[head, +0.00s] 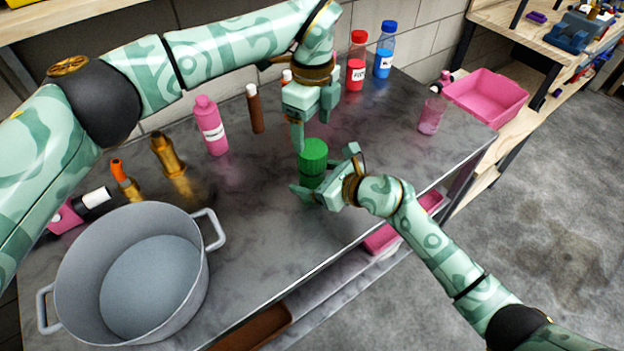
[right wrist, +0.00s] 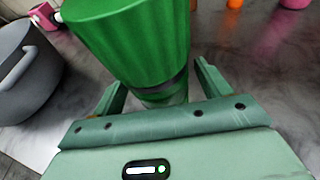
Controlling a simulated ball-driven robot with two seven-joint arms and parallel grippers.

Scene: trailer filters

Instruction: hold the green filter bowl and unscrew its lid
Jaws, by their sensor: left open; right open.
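The green filter bowl (head: 311,182) stands upright on the grey marbled worktop with its ribbed green lid (head: 314,152) on top. In the right wrist view the lid (right wrist: 130,42) fills the upper middle, with a dark band below it. My right gripper (head: 326,172) is open, its fingers on either side of the bowl below the lid. Whether they touch it is not clear. The fingers also show in the right wrist view (right wrist: 160,90). My left gripper (head: 312,132) is open, pointing down just above the lid, empty.
A large grey pot (head: 190,290) stands at the front left. A pink bottle (head: 211,128), a brown bottle (head: 254,110), a red bottle (head: 356,65) and a blue bottle (head: 384,52) stand behind. A pink tray (head: 487,97) lies right. The worktop's front edge is near the bowl.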

